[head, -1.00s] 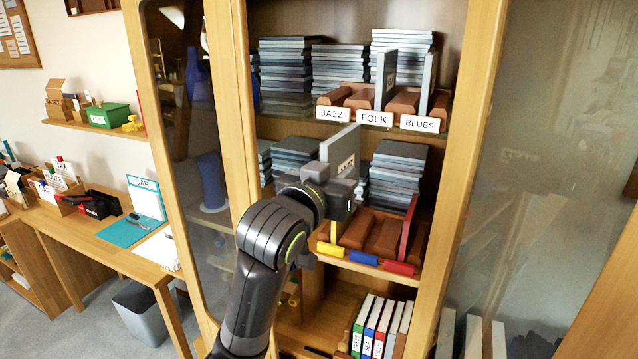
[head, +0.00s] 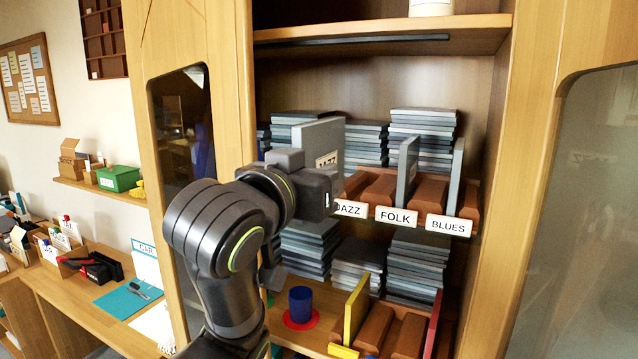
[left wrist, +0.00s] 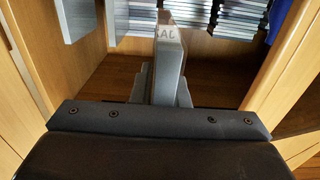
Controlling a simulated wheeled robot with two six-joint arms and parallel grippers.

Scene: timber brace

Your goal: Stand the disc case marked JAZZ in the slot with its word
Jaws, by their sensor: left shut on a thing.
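The grey disc case marked JAZZ (head: 322,146) is held upright by my left gripper (head: 318,185), which is shut on it. In the left wrist view the case (left wrist: 168,50) stands out between the jaws, its JAZZ label partly cut off. In the head view the case is at the height of the upper rack (head: 425,190), just left of and above the JAZZ label (head: 349,209). My arm hides part of that label and the rack's left end. One grey case (head: 407,168) stands by the FOLK label, another (head: 456,175) by BLUES. My right gripper is not in view.
Stacks of grey cases (head: 422,135) stand behind the rack. The shelf below holds more stacks, a blue cup (head: 300,304) on a red disc, and a second rack with a yellow case (head: 355,308). Cabinet uprights (head: 485,180) bound the opening at both sides.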

